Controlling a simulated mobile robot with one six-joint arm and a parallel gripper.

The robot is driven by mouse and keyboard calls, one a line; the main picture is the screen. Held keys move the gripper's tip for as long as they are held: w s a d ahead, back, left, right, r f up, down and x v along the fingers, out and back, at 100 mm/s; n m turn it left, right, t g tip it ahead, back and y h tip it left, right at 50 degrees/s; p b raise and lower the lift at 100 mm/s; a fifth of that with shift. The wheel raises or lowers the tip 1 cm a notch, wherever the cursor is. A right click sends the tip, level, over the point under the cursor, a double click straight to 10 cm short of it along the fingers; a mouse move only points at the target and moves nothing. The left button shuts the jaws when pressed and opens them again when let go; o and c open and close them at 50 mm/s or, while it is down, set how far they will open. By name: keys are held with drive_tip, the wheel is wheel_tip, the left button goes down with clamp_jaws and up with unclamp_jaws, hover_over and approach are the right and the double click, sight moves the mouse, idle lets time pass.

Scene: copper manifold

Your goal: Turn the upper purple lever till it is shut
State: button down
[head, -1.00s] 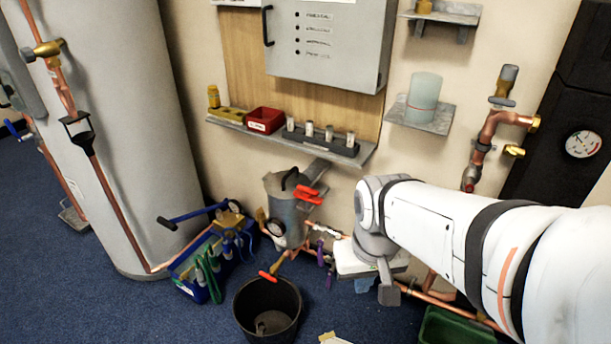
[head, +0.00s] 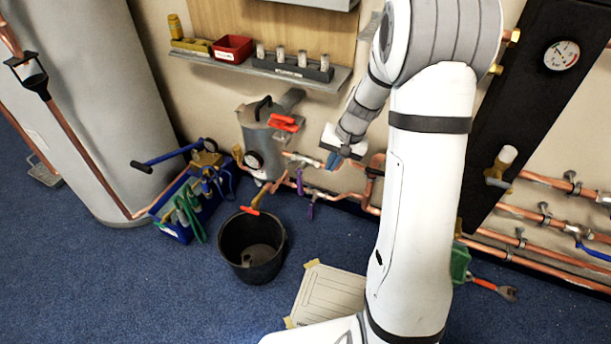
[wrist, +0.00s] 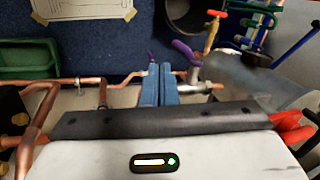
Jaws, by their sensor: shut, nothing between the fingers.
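The upper purple lever (head: 299,181) hangs down from a silver valve on the copper pipework, right of the grey canister. A second, lower purple lever (head: 310,209) hangs just below and right of it. My gripper (head: 333,161) is shut and empty, its blue fingers to the right of the upper valve and apart from the lever. In the wrist view the shut fingers (wrist: 158,85) point toward the pipe; the larger purple lever (wrist: 184,50) is just right of their tips, and a smaller purple piece (wrist: 150,57) shows behind them.
A grey canister (head: 257,135) with red handles stands left of the valves. A black bucket (head: 251,247) and a blue tool crate (head: 172,229) are on the floor. A paper sheet (head: 327,295) lies on the carpet. Copper pipes (head: 372,178) run close to my gripper.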

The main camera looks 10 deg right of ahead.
sight(300, 184)
drive_tip(key=w+a+f+b, duration=0.2)
drive_tip(key=w+f, duration=0.1)
drive_tip(key=f, duration=0.4)
drive_tip(key=w+a+f+b, duration=0.2)
drive_tip(key=f, duration=0.5)
drive_tip(key=shift+w+a+f+m, duration=0.2)
drive_tip(key=shift+w+a+m, duration=0.1)
drive_tip(key=shift+w+m, duration=0.1)
drive_tip(key=shift+a, duration=0.1)
drive_tip(key=shift+w+a+f+b, duration=0.3)
drive_tip(key=shift+a+b, duration=0.2)
drive_tip(key=shift+a, duration=0.1)
